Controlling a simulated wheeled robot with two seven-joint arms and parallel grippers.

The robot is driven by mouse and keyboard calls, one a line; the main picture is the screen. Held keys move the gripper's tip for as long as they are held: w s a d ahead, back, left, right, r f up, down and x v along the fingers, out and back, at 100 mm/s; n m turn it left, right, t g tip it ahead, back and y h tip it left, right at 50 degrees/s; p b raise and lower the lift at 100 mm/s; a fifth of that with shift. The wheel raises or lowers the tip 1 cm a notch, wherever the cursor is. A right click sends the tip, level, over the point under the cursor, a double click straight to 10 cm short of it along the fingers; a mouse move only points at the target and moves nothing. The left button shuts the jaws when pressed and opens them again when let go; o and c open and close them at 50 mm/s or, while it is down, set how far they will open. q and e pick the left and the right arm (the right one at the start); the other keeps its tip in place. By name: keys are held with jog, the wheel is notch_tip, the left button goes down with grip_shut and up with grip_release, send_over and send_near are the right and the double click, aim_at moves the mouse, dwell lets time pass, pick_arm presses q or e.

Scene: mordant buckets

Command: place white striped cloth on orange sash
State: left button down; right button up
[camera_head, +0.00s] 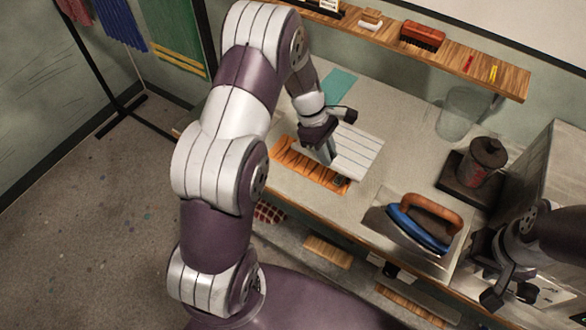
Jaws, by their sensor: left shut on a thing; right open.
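The white striped cloth (362,152) shows flat at the right of my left gripper (328,157), which is shut on its left part. The orange sash (300,168) lies on the grey table, with darker stripes across it. The cloth's left edge is beside or over the sash's right side; my gripper hides part of this border, so I cannot tell whether they touch. My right gripper (508,291) is open and empty at the lower right, away from both.
A blue iron (420,228) with a wooden handle rests on a metal plate right of the sash. A dark canister (486,160) and a clear glass container (460,113) stand farther back. A teal cloth (340,84) lies behind my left gripper. A wooden shelf (480,66) holds a brush (422,36).

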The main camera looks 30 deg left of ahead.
pick_arm(q)
jog(key=a+f+p, duration=0.1)
jog(key=a+f, duration=0.1)
jog(key=s+a+f+p, duration=0.1)
jog(key=a+f, duration=0.2)
jog(key=s+a+f+p, duration=0.1)
jog(key=a+f, duration=0.2)
jog(key=shift+s+a+f, duration=0.15)
jog(key=shift+f, duration=0.4)
jog(key=shift+a+f, duration=0.1)
jog(key=c, duration=1.5)
grip_release()
jog(key=shift+f, duration=0.1)
jog(key=o, duration=0.4)
jog(key=shift+o, duration=0.2)
